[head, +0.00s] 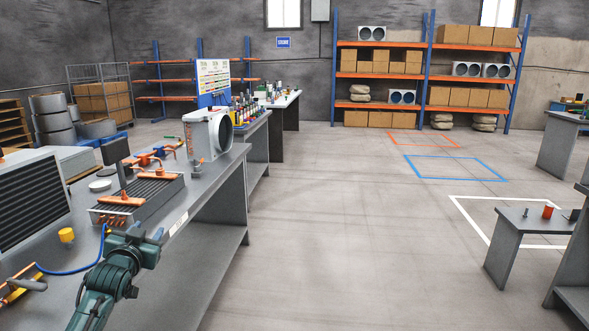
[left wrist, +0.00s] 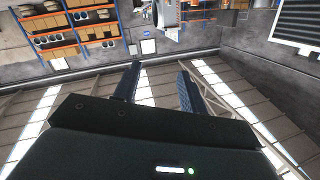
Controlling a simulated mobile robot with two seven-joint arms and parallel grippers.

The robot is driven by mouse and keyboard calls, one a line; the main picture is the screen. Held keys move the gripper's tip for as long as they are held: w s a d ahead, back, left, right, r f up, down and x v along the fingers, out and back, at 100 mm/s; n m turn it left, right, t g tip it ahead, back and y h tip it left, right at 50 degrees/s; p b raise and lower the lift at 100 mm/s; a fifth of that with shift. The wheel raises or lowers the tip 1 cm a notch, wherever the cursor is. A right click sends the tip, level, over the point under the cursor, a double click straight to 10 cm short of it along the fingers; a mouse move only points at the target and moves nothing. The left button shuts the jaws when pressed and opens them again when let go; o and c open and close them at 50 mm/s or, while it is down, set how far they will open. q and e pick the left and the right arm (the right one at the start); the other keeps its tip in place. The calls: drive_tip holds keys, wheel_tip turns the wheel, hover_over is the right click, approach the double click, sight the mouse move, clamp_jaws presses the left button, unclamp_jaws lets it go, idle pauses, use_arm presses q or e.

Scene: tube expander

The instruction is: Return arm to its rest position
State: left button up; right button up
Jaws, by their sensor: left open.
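My left arm (head: 97,290) comes in from the bottom left of the head view, over the front edge of the long grey workbench (head: 172,285). My left gripper (head: 135,234) is at its upper end, near the finned coil block. In the left wrist view the two dark fingers of the left gripper (left wrist: 157,78) stand apart with nothing between them. Beyond them that view shows the ceiling and the shelving tipped upside down. My right arm and right gripper are in neither view.
A finned block with copper pipes (head: 135,200) and a white fan housing (head: 208,136) stand on the bench. A yellow-topped item (head: 66,235) and a blue hose (head: 72,270) lie left of my arm. A small grey table (head: 522,222) stands right. The middle floor is clear.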

use_arm(q)
drive_tip(key=s+d+f+m+g+h, duration=0.1)
drive_tip(key=s+d+f+g+h, duration=0.1)
drive_tip(key=s+d+f, duration=0.7)
drive_tip(key=s+d+f+m+g+h, duration=0.15)
drive_tip(key=s+d+f, duration=0.25)
drive_tip(key=s+f, duration=0.75)
drive_tip(key=s+d+f+n+g+h, duration=0.1)
drive_tip(key=s+d, duration=0.3)
drive_tip(key=s, duration=0.5)
drive_tip(key=s+d+f+n+g, duration=0.1)
drive_tip(key=s+d+f, duration=0.3)
drive_tip(key=s, duration=0.5)
drive_tip(key=shift+s+g+h, duration=0.35)
drive_tip(key=shift+g, duration=0.1)
